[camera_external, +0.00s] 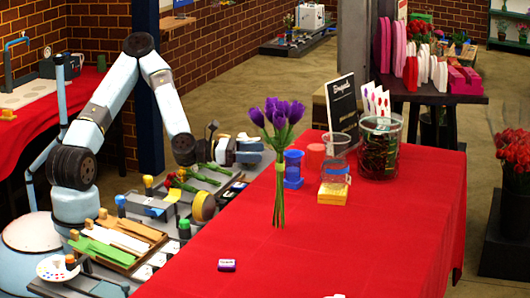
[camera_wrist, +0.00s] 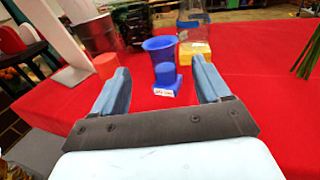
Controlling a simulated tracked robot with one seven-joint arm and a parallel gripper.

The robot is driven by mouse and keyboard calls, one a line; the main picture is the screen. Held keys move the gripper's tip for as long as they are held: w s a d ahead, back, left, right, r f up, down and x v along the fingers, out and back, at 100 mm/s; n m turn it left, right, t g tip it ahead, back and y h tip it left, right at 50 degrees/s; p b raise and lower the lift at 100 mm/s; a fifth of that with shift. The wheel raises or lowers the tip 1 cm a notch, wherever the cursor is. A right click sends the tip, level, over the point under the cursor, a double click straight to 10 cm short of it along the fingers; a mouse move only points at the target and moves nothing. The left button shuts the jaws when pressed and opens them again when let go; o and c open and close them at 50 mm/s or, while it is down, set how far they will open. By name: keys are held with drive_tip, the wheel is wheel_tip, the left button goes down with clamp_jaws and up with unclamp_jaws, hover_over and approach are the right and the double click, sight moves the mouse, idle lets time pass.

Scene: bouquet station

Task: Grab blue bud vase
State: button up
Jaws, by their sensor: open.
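The blue bud vase (camera_external: 293,165) stands upright on the red table, behind and to the right of the purple flowers in the external view. In the wrist view the blue vase (camera_wrist: 160,45) is straight ahead, with a flared rim, a blue block-like part and a small white label at its foot. My gripper (camera_wrist: 160,66) is open and empty, its two blue fingers either side of the vase in the picture. The vase appears to be beyond the fingertips and apart from them. In the external view my gripper (camera_external: 262,149) is at the table's left edge, left of the vase.
Purple flowers (camera_external: 278,112) stand on the table nearer the camera. A red cup (camera_external: 315,154) is close behind the vase, and a clear glass vase on a yellow block (camera_external: 333,193) stands to its right. A large glass jar (camera_external: 378,147) is farther right. The table's front is mostly clear.

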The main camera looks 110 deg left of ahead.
sight(300, 178)
drive_tip(key=shift+f, duration=0.75)
drive_tip(key=shift+w+f, duration=0.15)
drive_tip(key=shift+f, duration=0.05)
drive_tip(key=x, duration=0.7)
drive_tip(key=shift+w, duration=0.15)
drive_tip(key=shift+f+x, duration=0.15)
drive_tip(key=shift+x, duration=1.4)
drive_tip(key=shift+f+x, duration=0.15)
drive_tip(key=shift+x, duration=1.4)
drive_tip(key=shift+a, duration=0.1)
clamp_jaws()
